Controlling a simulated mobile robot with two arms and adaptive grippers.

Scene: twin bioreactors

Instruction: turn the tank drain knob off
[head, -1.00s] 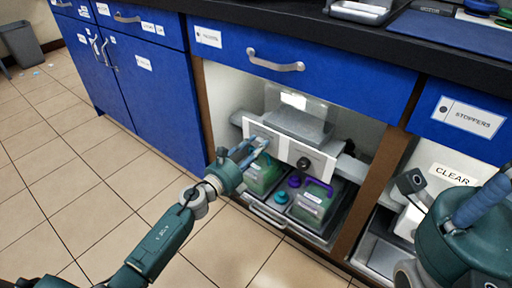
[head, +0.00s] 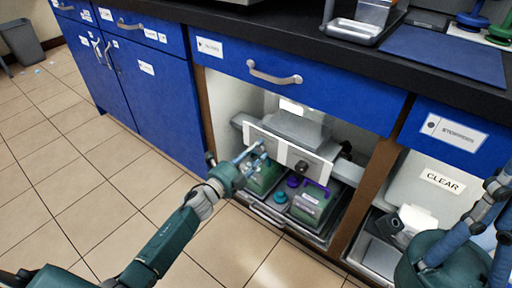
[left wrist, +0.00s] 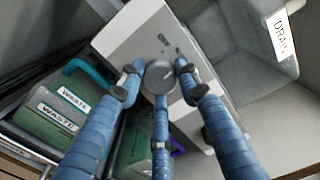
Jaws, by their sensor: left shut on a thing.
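A round grey knob (left wrist: 159,77) with a pale mark on its face sits on a white and grey panel in the left wrist view. In the head view, my left gripper (head: 258,150) is at the left part of the panel (head: 282,153) and hides most of that knob. A second, dark knob (head: 301,167) is on the panel's right part. A tank with a DRAIN label (left wrist: 283,34) is beside the panel. My right gripper (head: 480,235) is partly cut off at the right.
Below the panel, a tray (head: 263,214) holds green containers, one with a purple handle (head: 318,187) and one marked WASTE (left wrist: 58,118). A blue drawer (head: 300,85) overhangs the bay. A brown post (head: 368,194) divides it from the bay marked CLEAR. The tiled floor is open.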

